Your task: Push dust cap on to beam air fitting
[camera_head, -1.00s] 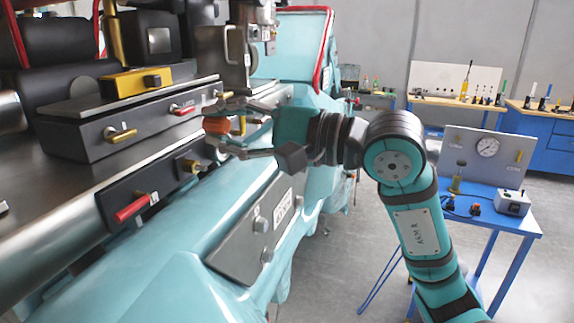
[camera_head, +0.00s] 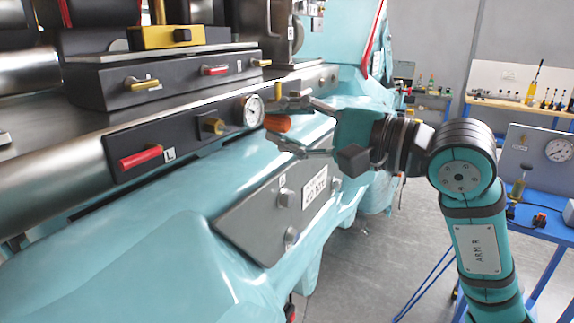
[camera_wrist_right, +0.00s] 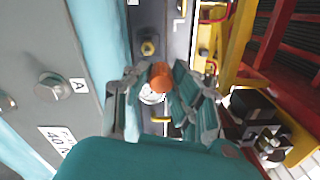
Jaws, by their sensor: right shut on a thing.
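The orange dust cap (camera_head: 277,123) is between the fingertips of my right gripper (camera_head: 279,124), which is shut on it. In the right wrist view the cap (camera_wrist_right: 160,76) sits at the fingertips and partly covers a round gauge. A brass fitting (camera_head: 213,127), which looks like the beam air fitting, sticks out of the black panel on the beam. It also shows in the wrist view (camera_wrist_right: 148,47) and is bare. In the head view the cap is right of the fitting and apart from it. My left gripper is not in view.
A round gauge (camera_head: 252,110) stands between the fitting and the cap in the head view. A red handle (camera_head: 141,158) is on the same panel. The teal body (camera_head: 180,225) slopes below. A blue table (camera_head: 535,218) with tools stands at right.

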